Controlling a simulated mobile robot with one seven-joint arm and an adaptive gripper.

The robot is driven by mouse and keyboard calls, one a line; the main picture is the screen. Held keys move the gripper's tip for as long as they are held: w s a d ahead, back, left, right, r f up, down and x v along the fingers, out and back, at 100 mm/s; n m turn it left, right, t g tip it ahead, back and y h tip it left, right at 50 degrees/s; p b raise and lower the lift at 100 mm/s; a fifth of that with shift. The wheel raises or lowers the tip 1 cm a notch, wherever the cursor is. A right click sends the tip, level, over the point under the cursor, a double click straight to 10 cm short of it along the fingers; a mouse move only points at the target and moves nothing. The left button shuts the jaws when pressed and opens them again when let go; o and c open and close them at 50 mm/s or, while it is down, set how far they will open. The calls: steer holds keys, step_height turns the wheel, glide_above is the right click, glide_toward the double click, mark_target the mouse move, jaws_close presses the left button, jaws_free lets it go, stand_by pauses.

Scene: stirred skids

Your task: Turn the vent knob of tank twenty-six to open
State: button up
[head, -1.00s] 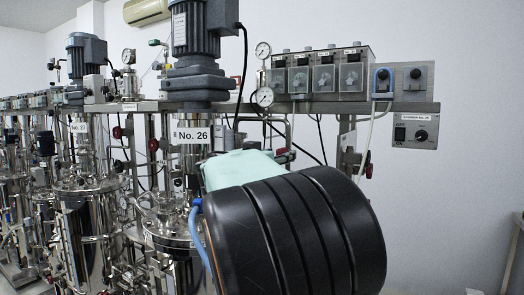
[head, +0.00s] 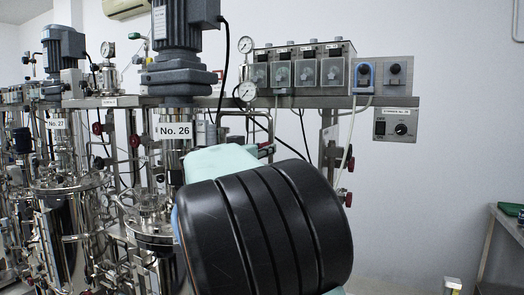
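Tank twenty-six is marked by a white "No. 26" label (head: 174,131) under a large grey stirrer motor (head: 178,25) in the head view. Its steel vessel top (head: 150,203) shows below, left of my black ribbed arm link, which hides much of the tank's right side. My gripper is not in view.
Tank 27 (head: 75,185) and more tanks stand to the left. A steel rail carries several pump boxes (head: 310,68) and a control panel (head: 396,125). Hoses and cables hang below it. A table (head: 505,225) stands at the right edge; the wall between is bare.

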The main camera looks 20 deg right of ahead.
steer(key=n+b, duration=0.2)
steer(key=n, duration=0.9)
steer(key=n+b, duration=0.3)
steer(key=n, duration=0.7)
steer(key=shift+w+a+f+n, duration=0.1)
steer(key=shift+f+n, duration=0.1)
steer(key=shift+n, duration=0.2)
stand_by(0.4)
steer(key=o, duration=1.1)
steer(key=shift+o, duration=0.2)
steer(key=v, duration=1.2)
